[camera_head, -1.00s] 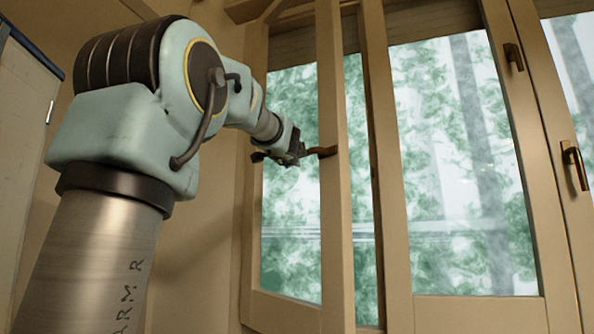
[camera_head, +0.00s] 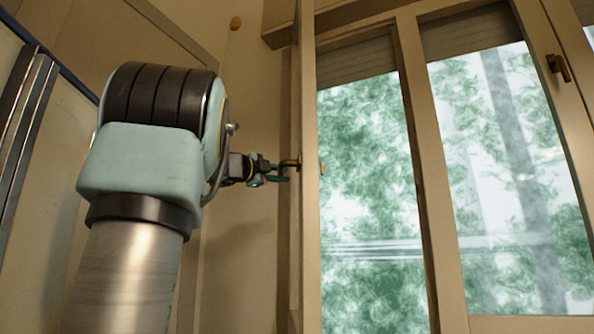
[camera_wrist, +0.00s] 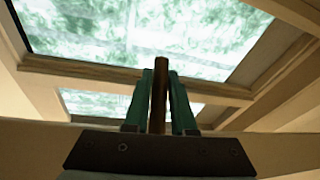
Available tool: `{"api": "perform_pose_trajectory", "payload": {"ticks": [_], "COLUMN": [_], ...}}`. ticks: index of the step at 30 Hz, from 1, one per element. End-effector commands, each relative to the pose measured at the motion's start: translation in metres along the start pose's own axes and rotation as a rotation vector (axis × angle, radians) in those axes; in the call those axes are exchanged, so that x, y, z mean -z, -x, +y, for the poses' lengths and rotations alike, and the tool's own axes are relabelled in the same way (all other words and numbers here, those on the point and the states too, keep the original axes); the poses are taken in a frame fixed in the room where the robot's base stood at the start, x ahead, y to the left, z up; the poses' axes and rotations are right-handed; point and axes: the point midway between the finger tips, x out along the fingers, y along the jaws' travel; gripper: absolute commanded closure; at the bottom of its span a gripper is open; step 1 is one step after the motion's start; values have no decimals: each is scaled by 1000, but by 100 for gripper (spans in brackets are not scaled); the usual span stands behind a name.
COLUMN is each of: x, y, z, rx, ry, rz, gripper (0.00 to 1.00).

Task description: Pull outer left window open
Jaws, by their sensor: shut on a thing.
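The outer left window (camera_head: 308,240) is swung open and shows almost edge-on in the head view, as a narrow tan frame in front of the window opening. Its brown handle (camera_head: 290,162) sticks out to the left of the frame. My gripper (camera_head: 280,174) is at the handle with its green fingers around it. In the wrist view, my gripper (camera_wrist: 160,105) has one finger on each side of the upright brown handle (camera_wrist: 159,90). The fingertips are close against it.
Another window (camera_head: 495,170) to the right looks closed, with a dark handle (camera_head: 559,68) on its frame. A pale panel with a metal edge (camera_head: 22,135) stands at the far left. Bare beige wall (camera_head: 240,230) lies between my arm and the open window.

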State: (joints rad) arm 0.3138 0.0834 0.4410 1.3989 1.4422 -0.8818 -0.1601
Motion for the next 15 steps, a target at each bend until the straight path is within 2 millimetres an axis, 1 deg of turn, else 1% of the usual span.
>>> {"api": "perform_pose_trajectory", "payload": {"ticks": [1,4,9,15], "x": [-10,-19,-27,-29], "y": [3,11,19,23], "z": [-3,-5,-7,-7], "rx": [-5,-7,-11,-12], "ry": [4,8,12,12], "rz": [6,37,73,90], "gripper": [100,100,100,100]}}
